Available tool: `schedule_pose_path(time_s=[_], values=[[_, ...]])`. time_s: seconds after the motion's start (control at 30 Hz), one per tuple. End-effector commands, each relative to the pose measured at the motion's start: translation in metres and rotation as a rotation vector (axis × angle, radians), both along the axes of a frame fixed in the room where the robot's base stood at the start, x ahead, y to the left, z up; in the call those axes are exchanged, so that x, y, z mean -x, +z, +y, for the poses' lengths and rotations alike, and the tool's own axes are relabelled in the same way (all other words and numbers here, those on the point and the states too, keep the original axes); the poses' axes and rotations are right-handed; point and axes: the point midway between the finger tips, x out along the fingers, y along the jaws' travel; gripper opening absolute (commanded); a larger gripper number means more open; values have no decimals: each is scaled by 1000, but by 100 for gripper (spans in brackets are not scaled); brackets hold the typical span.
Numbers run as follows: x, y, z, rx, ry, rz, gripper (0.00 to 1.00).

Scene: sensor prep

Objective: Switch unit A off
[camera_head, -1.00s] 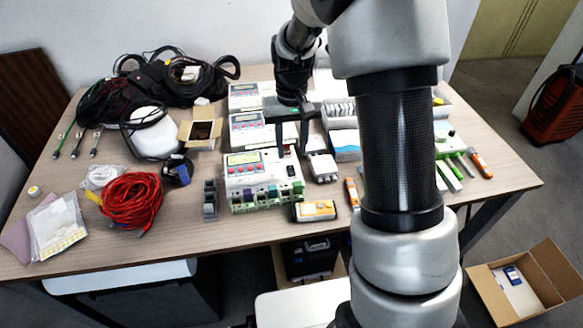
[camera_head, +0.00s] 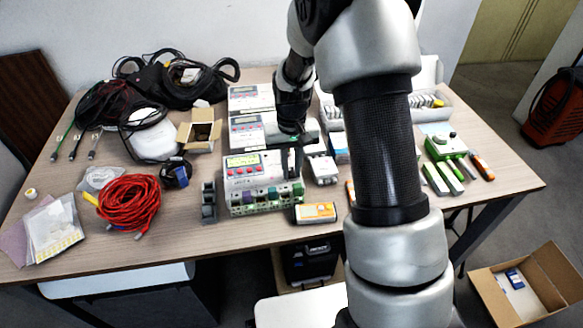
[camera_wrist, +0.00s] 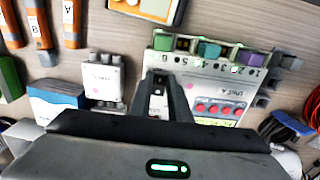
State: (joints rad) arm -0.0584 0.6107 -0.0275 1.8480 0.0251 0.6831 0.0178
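Unit A (camera_head: 243,172) is a white box with a small display, red buttons and a row of coloured terminals along its front. It stands flat on the table, and its label and red buttons (camera_wrist: 214,108) show in the wrist view. My gripper (camera_head: 291,172) points down over the right part of the unit. In the wrist view my gripper (camera_wrist: 160,73) has its two fingers a narrow gap apart at the unit's side away from the red buttons. The fingers mostly hide the black switch area, so its position and any contact cannot be told.
Two similar units (camera_head: 246,130) stand behind unit A. A small white connector box (camera_head: 323,169) is close on its right, and an orange-and-white meter (camera_head: 314,213) lies in front. A grey terminal block (camera_head: 209,202) stands left, beside red cable (camera_head: 129,203). The front table strip is mostly clear.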

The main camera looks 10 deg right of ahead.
Motion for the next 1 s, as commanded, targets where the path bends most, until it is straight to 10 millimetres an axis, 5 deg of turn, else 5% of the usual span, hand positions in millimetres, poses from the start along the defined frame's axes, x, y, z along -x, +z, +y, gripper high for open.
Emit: schedule_pose_path(time_s=[0.93,0.97,1.0], values=[[-9,3,0,0,0,259,0],[-9,3,0,0,0,259,20],[-9,3,0,0,0,259,27]])
